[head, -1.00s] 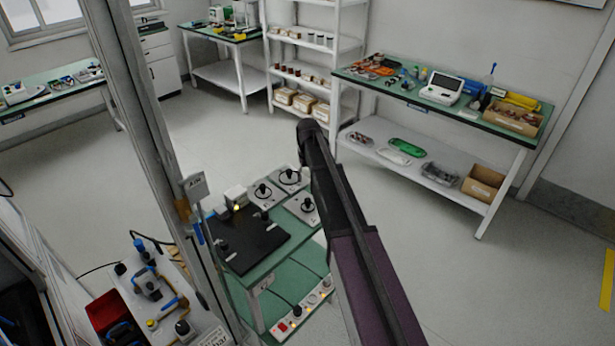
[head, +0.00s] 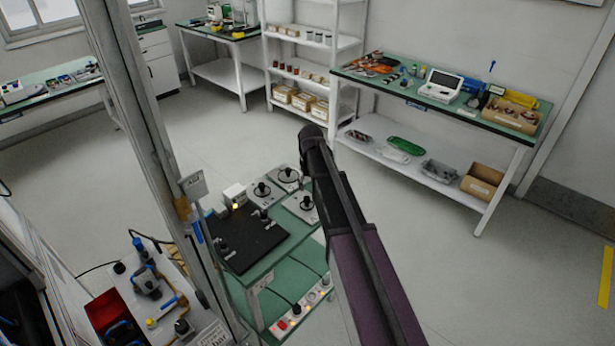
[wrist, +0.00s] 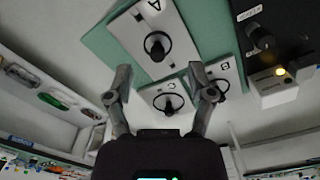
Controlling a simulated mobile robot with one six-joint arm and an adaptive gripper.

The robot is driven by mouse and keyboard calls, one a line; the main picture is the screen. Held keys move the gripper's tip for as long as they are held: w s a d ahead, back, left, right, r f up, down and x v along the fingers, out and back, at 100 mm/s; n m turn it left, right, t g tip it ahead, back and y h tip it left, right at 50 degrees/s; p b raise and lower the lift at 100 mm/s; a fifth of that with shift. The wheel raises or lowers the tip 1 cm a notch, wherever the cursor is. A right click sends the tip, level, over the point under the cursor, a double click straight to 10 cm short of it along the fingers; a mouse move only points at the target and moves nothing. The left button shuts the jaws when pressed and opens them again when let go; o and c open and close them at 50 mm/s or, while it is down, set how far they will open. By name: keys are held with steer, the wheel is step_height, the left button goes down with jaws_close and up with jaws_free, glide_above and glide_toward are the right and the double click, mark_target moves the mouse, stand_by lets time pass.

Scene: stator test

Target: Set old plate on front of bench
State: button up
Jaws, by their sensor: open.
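Three pale plates with black round handles lie on the small green bench (head: 262,268). Plate A (wrist: 140,22) is nearest in the wrist view and sits at the right in the head view (head: 302,207). Plate B (wrist: 226,72) is beside the lit box, and plate C (wrist: 167,97) is at the bench edge. Which of them is the old plate I cannot tell. My gripper (wrist: 160,88) is open and empty, its fingers apart on either side of plate C's handle in the picture, with no contact visible. In the head view my arm hides the gripper.
A black board (head: 250,238) and a white box with an orange light (head: 234,193) share the bench. A power strip (head: 303,307) is below. A grey post (head: 150,130) stands at left. A cluttered workbench (head: 400,95) and white shelves (head: 312,50) stand behind clear floor.

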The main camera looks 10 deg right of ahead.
steer(key=s+m, duration=0.1)
steer(key=s, duration=2.2)
steer(key=shift+s, duration=0.25)
steer(key=shift+a, duration=0.1)
steer(key=shift+c, duration=0.9)
